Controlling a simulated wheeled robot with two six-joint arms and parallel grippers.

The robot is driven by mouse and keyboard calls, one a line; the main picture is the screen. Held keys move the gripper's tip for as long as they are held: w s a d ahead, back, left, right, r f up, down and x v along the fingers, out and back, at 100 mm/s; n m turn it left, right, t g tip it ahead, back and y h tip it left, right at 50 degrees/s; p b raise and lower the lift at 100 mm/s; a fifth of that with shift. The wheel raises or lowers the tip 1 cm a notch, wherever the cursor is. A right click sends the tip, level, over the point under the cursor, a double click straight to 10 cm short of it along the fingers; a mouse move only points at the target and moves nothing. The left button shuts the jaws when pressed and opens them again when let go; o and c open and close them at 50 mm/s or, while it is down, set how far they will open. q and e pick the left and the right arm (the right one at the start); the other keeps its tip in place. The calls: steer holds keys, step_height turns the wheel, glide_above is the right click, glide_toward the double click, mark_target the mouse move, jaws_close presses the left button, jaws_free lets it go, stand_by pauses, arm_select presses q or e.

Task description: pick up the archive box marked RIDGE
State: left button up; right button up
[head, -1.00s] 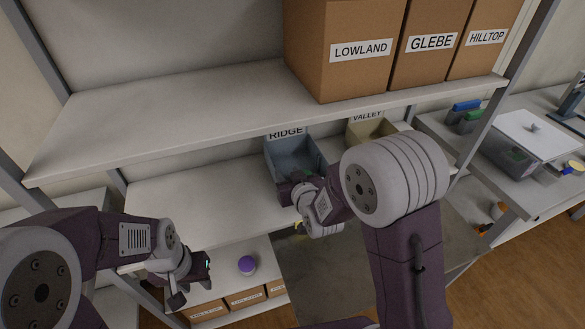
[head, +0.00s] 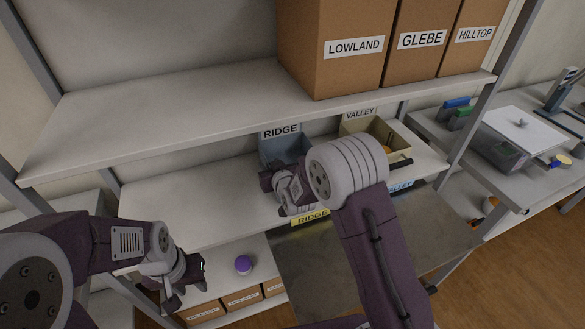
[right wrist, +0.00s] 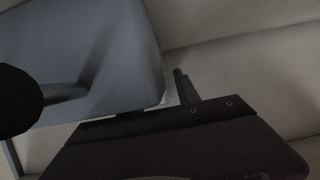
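A blue-grey bin (head: 284,151) under a RIDGE sign (head: 281,131) stands on the middle shelf. A yellow RIDGE label (head: 311,217) is on the shelf edge below it. I see no cardboard box on which I can read RIDGE. My right gripper (head: 270,182) is in front of the bin, its fingers mostly hidden by my arm. In the right wrist view the bin's wall (right wrist: 105,45) is close, beside a dark finger (right wrist: 185,86); I cannot tell whether they touch. My left gripper (head: 188,284) is open and empty, left of the lower shelf.
Cardboard boxes LOWLAND (head: 342,75), GLEBE (head: 415,65) and HILLTOP (head: 470,60) stand on the top shelf. A beige VALLEY bin (head: 392,137) is right of the blue-grey bin.

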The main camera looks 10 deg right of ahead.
jaws_close()
steer(key=shift+r, duration=0.1)
stand_by(1.3)
